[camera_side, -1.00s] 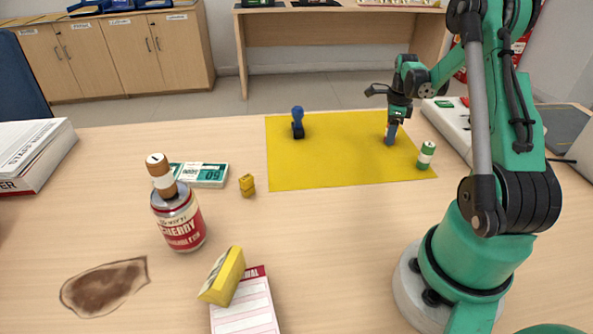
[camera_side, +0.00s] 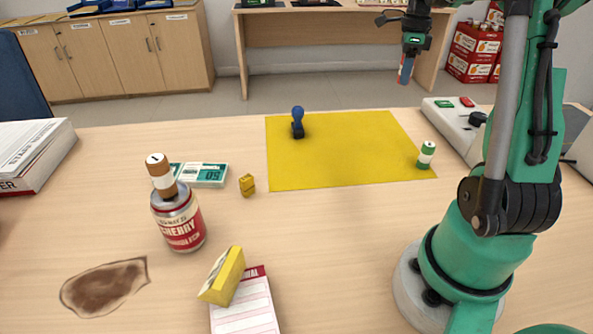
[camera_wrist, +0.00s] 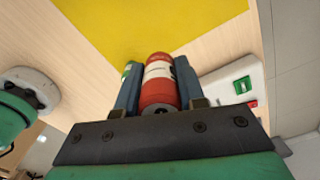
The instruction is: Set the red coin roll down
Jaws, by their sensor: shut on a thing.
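My gripper (camera_side: 405,72) is shut on the red coin roll (camera_side: 407,66) and holds it high above the counter, around the far right of the yellow mat (camera_side: 335,150). Only a thin strip of the roll shows between the blue fingers in the side view. In the wrist view, the red roll (camera_wrist: 158,92) with its white band lies between the two fingers of my gripper (camera_wrist: 157,68). The yellow mat (camera_wrist: 150,20) shows beyond it, below the gripper.
A green coin roll (camera_side: 426,155) stands at the mat's right edge, beside a white device (camera_side: 452,125). A blue-handled stamp (camera_side: 298,123) stands on the mat's back left. A can (camera_side: 180,222) with a brown roll on top stands left. The mat's middle is clear.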

